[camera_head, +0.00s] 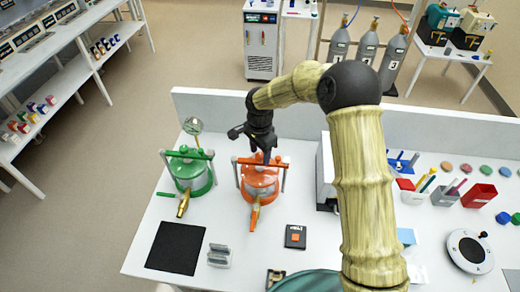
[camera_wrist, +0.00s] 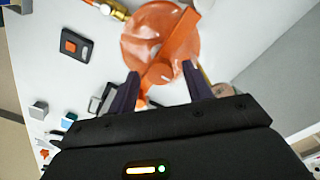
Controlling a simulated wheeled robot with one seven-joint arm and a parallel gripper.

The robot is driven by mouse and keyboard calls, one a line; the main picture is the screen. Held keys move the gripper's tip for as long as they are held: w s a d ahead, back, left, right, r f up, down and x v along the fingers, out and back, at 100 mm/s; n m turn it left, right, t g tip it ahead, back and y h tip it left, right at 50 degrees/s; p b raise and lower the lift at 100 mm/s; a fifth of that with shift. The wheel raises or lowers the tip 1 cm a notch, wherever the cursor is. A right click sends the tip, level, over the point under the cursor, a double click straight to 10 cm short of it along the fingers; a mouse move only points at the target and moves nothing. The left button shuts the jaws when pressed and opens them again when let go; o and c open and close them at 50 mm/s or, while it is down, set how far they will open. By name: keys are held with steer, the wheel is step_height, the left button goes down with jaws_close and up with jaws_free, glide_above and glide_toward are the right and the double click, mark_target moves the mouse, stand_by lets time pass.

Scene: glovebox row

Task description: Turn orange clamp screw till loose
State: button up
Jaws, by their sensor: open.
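The orange pot (camera_head: 259,183) stands on the white bench, right of a green pot, with an orange bar across its lid. In the wrist view the pot's round lid (camera_wrist: 148,30) shows with the orange bar (camera_wrist: 182,40) lying diagonally over it. The round orange clamp screw (camera_wrist: 160,72) sits on the bar between my fingertips. My gripper (camera_wrist: 160,88) points down over the pot with its dark fingers apart, one on each side of the screw. I cannot tell whether the fingers touch it. In the head view my gripper (camera_head: 262,150) hides much of the pot's top.
The green pot (camera_head: 189,175) with a round gauge (camera_head: 192,125) stands close on the left. A black mat (camera_head: 175,248) and a dark box with an orange square (camera_head: 295,237) lie in front. A white upright unit (camera_head: 325,170) is on the right. A low wall (camera_head: 425,128) runs behind.

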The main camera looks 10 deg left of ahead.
steer(key=c, duration=1)
steer(key=shift+n, duration=0.4)
